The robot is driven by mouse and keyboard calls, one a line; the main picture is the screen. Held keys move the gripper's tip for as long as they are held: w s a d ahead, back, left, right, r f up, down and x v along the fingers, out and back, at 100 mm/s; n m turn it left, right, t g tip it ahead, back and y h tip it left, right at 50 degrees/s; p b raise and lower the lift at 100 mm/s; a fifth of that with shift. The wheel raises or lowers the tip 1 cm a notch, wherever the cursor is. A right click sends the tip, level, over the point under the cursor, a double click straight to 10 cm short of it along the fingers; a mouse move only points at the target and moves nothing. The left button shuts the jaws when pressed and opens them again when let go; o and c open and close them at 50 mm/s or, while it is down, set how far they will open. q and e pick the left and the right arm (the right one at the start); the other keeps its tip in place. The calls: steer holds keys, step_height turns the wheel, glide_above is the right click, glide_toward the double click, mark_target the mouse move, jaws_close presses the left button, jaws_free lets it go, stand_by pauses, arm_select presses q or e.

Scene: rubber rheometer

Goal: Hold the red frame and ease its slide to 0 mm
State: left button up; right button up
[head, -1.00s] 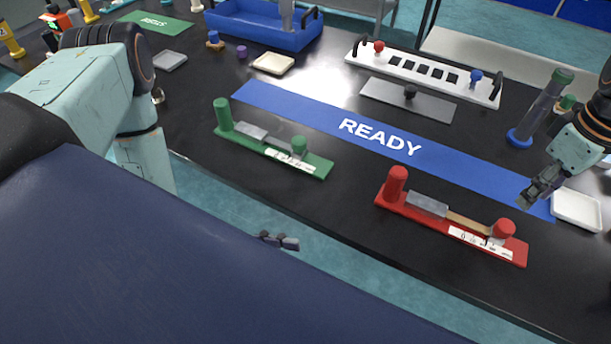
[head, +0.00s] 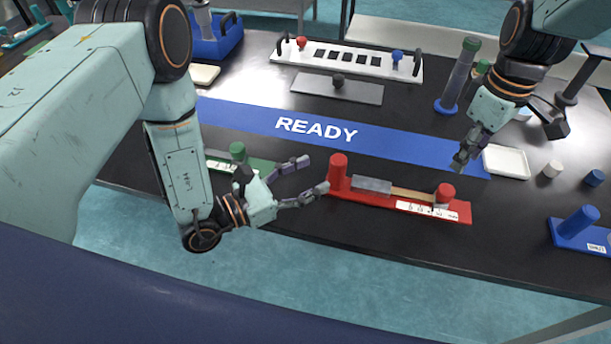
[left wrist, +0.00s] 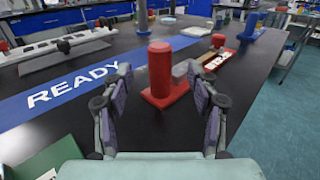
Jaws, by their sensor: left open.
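The red frame (head: 385,208) lies on the black table with an upright red post (head: 338,172) at its left end. A grey block (head: 372,185), a brownish strip (head: 412,195), a short red knob (head: 445,192) and a white scale (head: 420,208) follow to the right. My left gripper (head: 315,175) is open and empty, just left of the post, its fingers pointing at it. In the left wrist view the post (left wrist: 160,68) stands ahead between the open fingers, apart from them. My right gripper (head: 464,158) hangs near the blue READY strip; its opening is unclear. The slide reading is too small to read.
A green frame (head: 262,166) lies behind my left arm, partly hidden. The blue READY strip (head: 240,117) runs behind the red frame. A white tray (head: 507,160) and a blue stand (head: 578,225) are to the right. The table's front edge is close.

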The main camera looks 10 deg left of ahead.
mark_target(331, 167)
arm_select(q)
steer(key=x, duration=0.6)
steer(key=shift+w+d, duration=0.2)
steer(key=shift+d, duration=0.1)
steer(key=shift+w+d, duration=0.25)
steer(key=shift+w, duration=0.15)
steer(key=shift+c, duration=0.5)
